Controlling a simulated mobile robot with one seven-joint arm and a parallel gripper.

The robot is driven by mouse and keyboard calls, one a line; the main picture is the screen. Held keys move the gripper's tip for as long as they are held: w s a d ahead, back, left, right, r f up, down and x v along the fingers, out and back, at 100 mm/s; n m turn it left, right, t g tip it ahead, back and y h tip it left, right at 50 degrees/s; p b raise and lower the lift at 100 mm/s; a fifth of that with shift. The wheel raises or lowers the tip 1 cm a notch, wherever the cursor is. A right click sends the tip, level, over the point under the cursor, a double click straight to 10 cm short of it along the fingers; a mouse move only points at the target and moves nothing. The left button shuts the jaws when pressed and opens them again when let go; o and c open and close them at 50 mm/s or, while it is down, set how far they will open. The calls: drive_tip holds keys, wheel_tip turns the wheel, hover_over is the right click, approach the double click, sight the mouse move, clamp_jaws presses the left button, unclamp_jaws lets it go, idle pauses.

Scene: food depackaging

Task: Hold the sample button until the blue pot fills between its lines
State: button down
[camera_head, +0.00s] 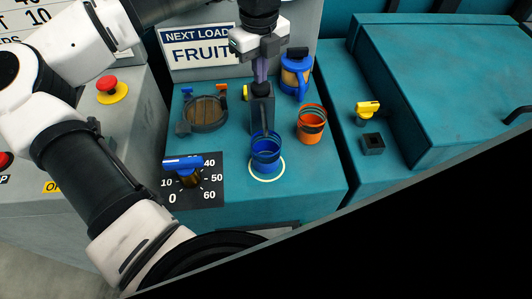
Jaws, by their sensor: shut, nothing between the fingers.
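The blue pot (266,158) stands upright inside a white ring on the teal counter, below a dark dispenser post (262,112). Dark lines run around the pot; its fill level cannot be made out. My gripper (261,80) points down, shut and empty, with its fingertips right over the top of the dispenser post. The sample button is not clearly visible and may be hidden under the fingertips. Whether they touch or press it cannot be told.
An orange pot (311,126) stands right of the blue pot, with a blue-handled jug (296,74) behind. A round dark-rimmed dish (205,113) and a blue-handled dial (184,166) are at left. A yellow-handled valve (368,107) is at right. A red stop button (106,83) is far left.

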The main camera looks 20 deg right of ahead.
drive_tip(key=shift+f+b, duration=0.85)
drive_tip(key=shift+f, duration=0.15)
idle(5.3)
drive_tip(key=shift+r+p, duration=1.45)
drive_tip(key=shift+r, duration=1.65)
drive_tip(key=shift+f, duration=0.15)
